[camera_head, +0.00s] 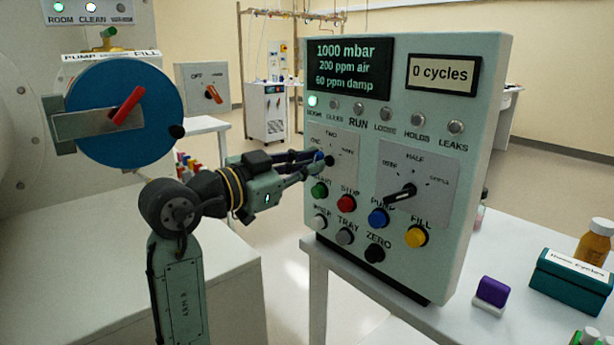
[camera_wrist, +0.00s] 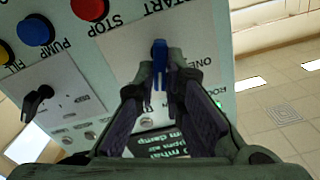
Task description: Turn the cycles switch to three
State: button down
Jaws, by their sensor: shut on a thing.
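The cycles switch is a blue knob (camera_wrist: 159,56) on a pale plate (camera_head: 345,146) at the left of the green control panel (camera_head: 487,150). The plate carries ONE and TWO, plus a third label at its right too small to read surely. My gripper (camera_head: 322,160) reaches the plate from the left, its fingers shut around the blue knob. In the wrist view, which sees the panel upside down, the fingertips (camera_wrist: 160,72) close on both sides of the knob. The fingers hide much of it, so I cannot tell its setting. A counter (camera_head: 443,74) reads 0 cycles.
Coloured buttons lie just below the plate, with the red STOP button (camera_head: 348,203) close by. A black lever switch (camera_head: 402,194) sits to the right. A blue disc with a red handle (camera_head: 128,105) stands left of my arm. The panel stands on a white table (camera_head: 395,325).

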jog(key=c, duration=1.7)
grip_release()
jog(key=v, duration=1.2)
